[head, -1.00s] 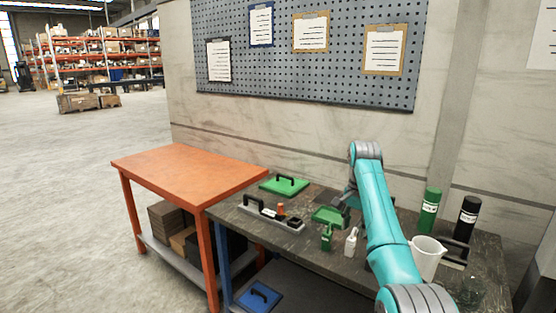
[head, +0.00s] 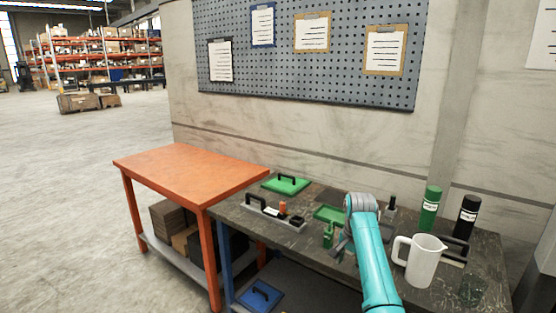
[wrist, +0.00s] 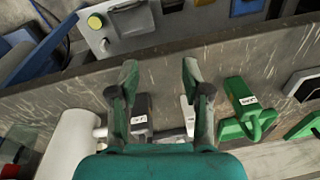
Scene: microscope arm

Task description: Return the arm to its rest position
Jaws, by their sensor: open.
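My teal arm (head: 372,262) reaches over the dark workbench (head: 407,297); its wrist is folded down above the bench's middle. My gripper (wrist: 159,80) is open in the wrist view, its two fingers well apart with nothing between them.
A white jug (head: 422,266) stands right of my arm, with a green cylinder (head: 430,210) and black cylinder (head: 467,218) behind. The orange table (head: 185,172) is bare.

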